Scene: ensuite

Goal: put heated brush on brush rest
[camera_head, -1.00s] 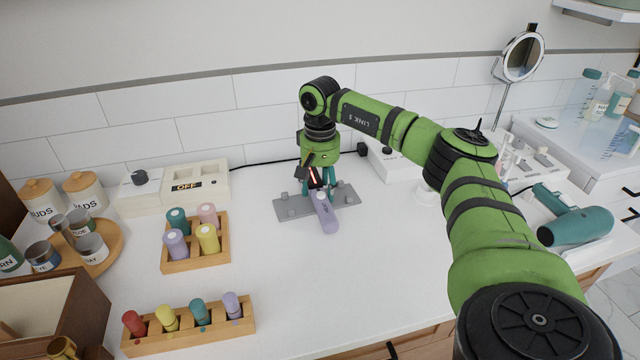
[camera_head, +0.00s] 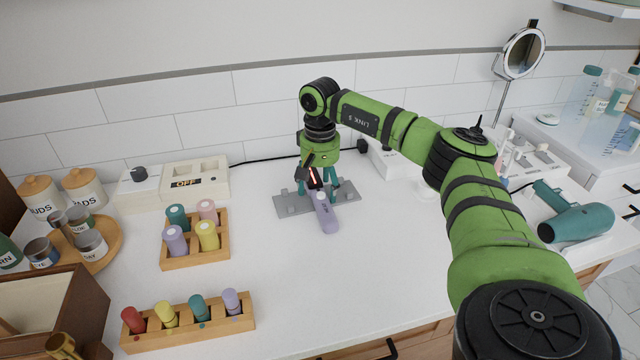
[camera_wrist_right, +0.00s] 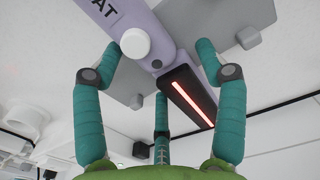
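The heated brush (camera_head: 325,214) has a lavender handle and a dark head with a glowing red strip. It lies across the grey brush rest (camera_head: 347,192), its handle reaching past the front edge onto the counter side. My right gripper (camera_head: 318,190) is just over the brush, pointing down. In the right wrist view its teal fingers (camera_wrist_right: 160,62) are spread around the brush (camera_wrist_right: 182,92), with gaps beside it, so it looks open. The grey rest (camera_wrist_right: 225,18) with small pegs shows beneath. Whether the brush sits fully between the pegs is hard to tell. My left gripper is out of view.
A wooden block of rollers (camera_head: 195,262) and a longer roller rack (camera_head: 190,338) stand left. A white box reading OFF (camera_head: 207,181) stands behind them. A teal hair dryer (camera_head: 575,225) lies right. The counter in front of the brush is clear.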

